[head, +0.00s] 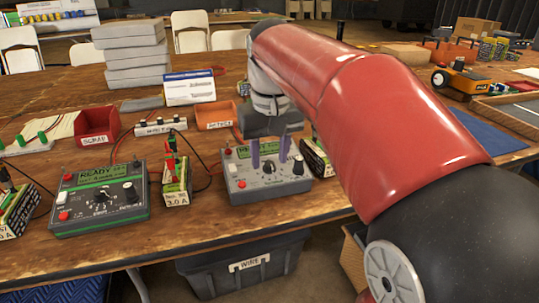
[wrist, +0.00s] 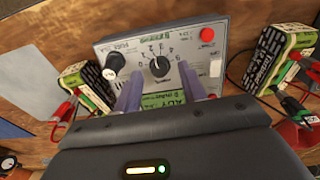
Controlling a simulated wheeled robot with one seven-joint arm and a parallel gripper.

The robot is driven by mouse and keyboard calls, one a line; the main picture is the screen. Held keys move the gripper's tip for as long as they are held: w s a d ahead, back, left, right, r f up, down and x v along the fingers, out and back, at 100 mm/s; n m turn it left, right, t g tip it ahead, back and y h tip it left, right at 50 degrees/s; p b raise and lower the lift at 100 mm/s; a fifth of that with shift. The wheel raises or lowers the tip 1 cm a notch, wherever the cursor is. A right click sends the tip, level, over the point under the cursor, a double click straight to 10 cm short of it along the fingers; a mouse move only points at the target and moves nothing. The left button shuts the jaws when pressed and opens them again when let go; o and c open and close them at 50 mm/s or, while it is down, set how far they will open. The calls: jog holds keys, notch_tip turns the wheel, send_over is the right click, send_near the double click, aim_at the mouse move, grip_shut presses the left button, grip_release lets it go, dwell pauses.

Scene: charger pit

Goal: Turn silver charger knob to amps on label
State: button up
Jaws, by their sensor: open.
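The silver charger (head: 240,190) stands on the bench, with a lit green screen. In the wrist view, its panel (wrist: 208,52) appears turned around, and a black knob (wrist: 159,66) sits amid a numbered dial. The knob's exact setting is hard to read. A second black knob (wrist: 114,64) stands beside the dial. My gripper (head: 270,158) is open and empty over the charger; in the wrist view its fingers (wrist: 161,88) straddle the screen side, short of the dial knob. A battery labelled 3.0 A (head: 176,192) stands left of the silver charger. Another battery (head: 318,158) is partly hidden by my arm.
A dark green charger (head: 98,205) with a READY screen is at left, beside another battery (head: 15,210). Red bin (head: 97,127), orange bin (head: 214,115) and stacked grey cases (head: 132,55) stand behind. Red and black leads lie around the chargers.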

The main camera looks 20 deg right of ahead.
aim_at(270, 166)
jog(key=r, duration=0.4)
jog(key=r+p, duration=0.1)
jog(key=r, duration=0.2)
jog(key=shift+s, duration=0.3)
jog(key=shift+f, duration=0.1)
